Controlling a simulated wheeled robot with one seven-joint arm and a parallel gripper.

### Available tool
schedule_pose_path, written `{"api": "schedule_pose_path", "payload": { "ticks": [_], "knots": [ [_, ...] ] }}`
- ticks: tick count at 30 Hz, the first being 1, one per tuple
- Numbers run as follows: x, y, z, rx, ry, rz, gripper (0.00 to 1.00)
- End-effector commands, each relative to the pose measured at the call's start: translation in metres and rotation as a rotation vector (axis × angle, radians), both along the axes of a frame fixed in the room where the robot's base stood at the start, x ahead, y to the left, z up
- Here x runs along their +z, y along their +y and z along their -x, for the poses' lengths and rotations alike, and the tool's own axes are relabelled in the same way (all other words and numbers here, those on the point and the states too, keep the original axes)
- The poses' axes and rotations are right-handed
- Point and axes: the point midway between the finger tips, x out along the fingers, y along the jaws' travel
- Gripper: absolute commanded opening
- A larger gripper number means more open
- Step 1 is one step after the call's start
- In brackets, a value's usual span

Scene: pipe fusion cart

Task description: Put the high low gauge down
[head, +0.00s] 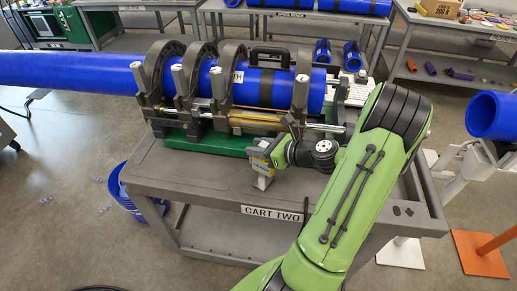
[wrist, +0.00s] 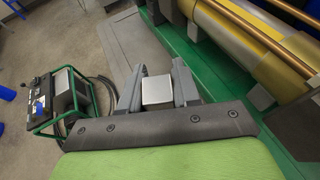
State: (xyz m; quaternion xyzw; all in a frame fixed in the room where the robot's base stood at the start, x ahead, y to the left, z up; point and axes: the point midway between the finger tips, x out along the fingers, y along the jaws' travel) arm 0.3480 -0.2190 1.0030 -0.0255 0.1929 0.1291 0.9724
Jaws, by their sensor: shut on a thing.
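My gripper (head: 262,165) is over the front part of the grey cart (head: 185,172), just in front of the green base of the fusion machine. In the wrist view my gripper (wrist: 158,85) has its two grey fingers closed on a small pale silver block, which I take to be the high low gauge (wrist: 157,91). In the head view the gauge (head: 263,182) shows as a small light piece below the fingers, close to the cart top. I cannot tell whether it touches the cart. Most of it is hidden by the fingers and the wrist.
The fusion machine (head: 202,90) clamps a large blue pipe (head: 75,72) behind my gripper. The cart top is bare to the left of the gripper. A blue bucket (head: 124,190) stands on the floor at left. A green-framed unit (wrist: 62,105) shows in the wrist view.

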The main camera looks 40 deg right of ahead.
Motion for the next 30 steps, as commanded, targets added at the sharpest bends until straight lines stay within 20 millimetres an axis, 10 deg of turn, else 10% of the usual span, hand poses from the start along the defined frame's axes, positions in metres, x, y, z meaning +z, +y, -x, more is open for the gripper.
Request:
{"api": "schedule_pose_path", "payload": {
  "ticks": [4,5,10,20,30],
  "knots": [
    [-0.001,0.0,0.0,0.001,-0.002,-0.001,0.04],
    [-0.002,0.0,0.0,0.001,0.0,0.0,0.33],
    [-0.001,0.0,0.0,0.0,0.0,0.0,0.57],
    [0.004,-0.002,0.003,-0.002,0.0,0.0,0.57],
    [0.037,-0.023,0.079,-0.006,0.001,0.001,0.57]
  ]
}}
